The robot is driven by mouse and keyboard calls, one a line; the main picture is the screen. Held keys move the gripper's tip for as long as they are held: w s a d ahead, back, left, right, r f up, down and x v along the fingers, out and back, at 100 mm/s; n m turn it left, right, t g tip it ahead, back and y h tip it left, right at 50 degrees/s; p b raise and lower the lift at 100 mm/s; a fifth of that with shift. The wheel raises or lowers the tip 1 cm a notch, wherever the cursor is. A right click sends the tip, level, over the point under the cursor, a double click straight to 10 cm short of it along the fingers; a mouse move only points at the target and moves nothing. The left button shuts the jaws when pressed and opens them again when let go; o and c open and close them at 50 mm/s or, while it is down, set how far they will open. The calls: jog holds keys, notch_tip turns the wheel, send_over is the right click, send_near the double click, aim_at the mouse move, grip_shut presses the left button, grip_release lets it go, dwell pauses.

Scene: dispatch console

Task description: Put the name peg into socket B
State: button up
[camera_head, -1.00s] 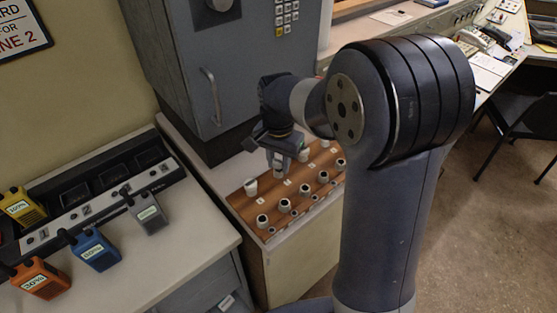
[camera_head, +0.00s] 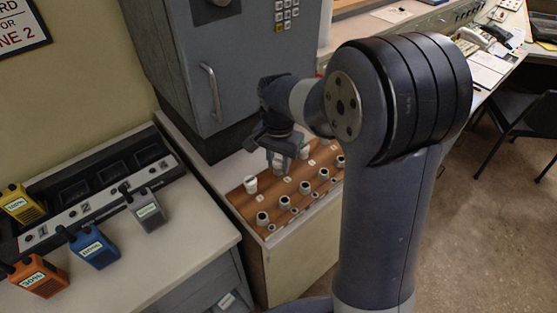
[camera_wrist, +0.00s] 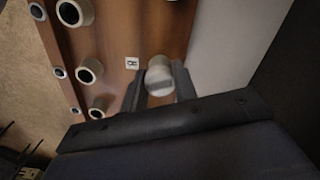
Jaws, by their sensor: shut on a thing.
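My gripper (camera_head: 284,158) is over the back row of a brown wooden board (camera_head: 243,206). In the wrist view its two dark fingers (camera_wrist: 158,90) are shut on a pale, round-ended peg (camera_wrist: 160,76), close to the board's edge. A small white label (camera_wrist: 132,62) with a dark mark lies just beside the peg; I cannot read its letter surely. In the head view the held peg (camera_head: 279,165) is mostly covered by the fingers. I cannot tell whether its lower end touches the board or sits in a hole.
Another white peg (camera_head: 250,184) stands at the board's left end. Several pale ringed sockets (camera_head: 284,202) line its front. A grey cabinet (camera_head: 215,85) rises behind. Coloured radios, including a blue one (camera_head: 95,247), lie on the left counter.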

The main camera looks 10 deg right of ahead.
jog(key=shift+f, duration=0.15)
dwell(0.6)
jog(key=o, duration=1)
jog(key=shift+r+p, duration=2.5)
jog(key=shift+r, duration=0.55)
